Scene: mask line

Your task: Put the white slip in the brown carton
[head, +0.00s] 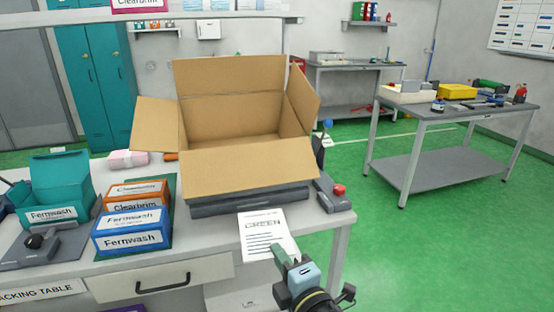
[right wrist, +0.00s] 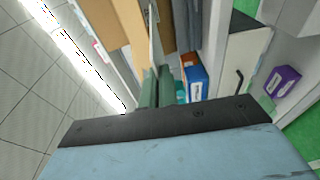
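The white slip (head: 264,229), printed with the word GREEN and several lines of text, shows in front of the carton at the table's front edge. My right gripper (head: 279,254) is at the slip's lower edge. In the right wrist view its green fingers (right wrist: 157,75) are close together on the slip (right wrist: 156,45), which shows nearly edge-on. The brown carton (head: 248,172) stands open behind the slip, its flaps spread outward, on a dark grey platform. The carton's inner floor is hidden by the front flap. My left gripper is not in view.
A teal open box (head: 60,200) is farther left. A red button (head: 339,189) sits right of the platform. The green floor (head: 420,245) on the right is clear.

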